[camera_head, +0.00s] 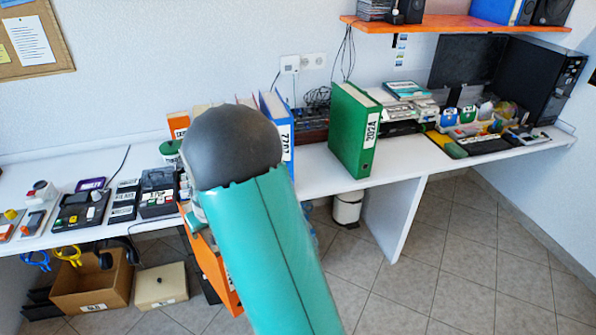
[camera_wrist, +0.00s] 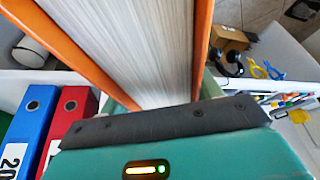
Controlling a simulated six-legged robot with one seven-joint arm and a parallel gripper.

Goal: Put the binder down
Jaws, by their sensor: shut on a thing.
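An orange binder (camera_wrist: 60,38) fills the upper middle of the wrist view, its white pages (camera_wrist: 150,45) showing between two orange covers. My gripper (camera_wrist: 165,98) is shut on it; the fingertips are mostly hidden. In the head view the orange binder (camera_head: 218,270) is tilted, in front of and below the desk's front edge, partly behind my teal arm.
A green binder (camera_head: 355,130) stands on the white desk (camera_head: 408,160), with bare desk beside it. A blue binder (camera_head: 281,128) stands behind my arm. Devices crowd the desk's left. A cardboard box (camera_head: 92,284) and a bin (camera_head: 347,208) are on the floor.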

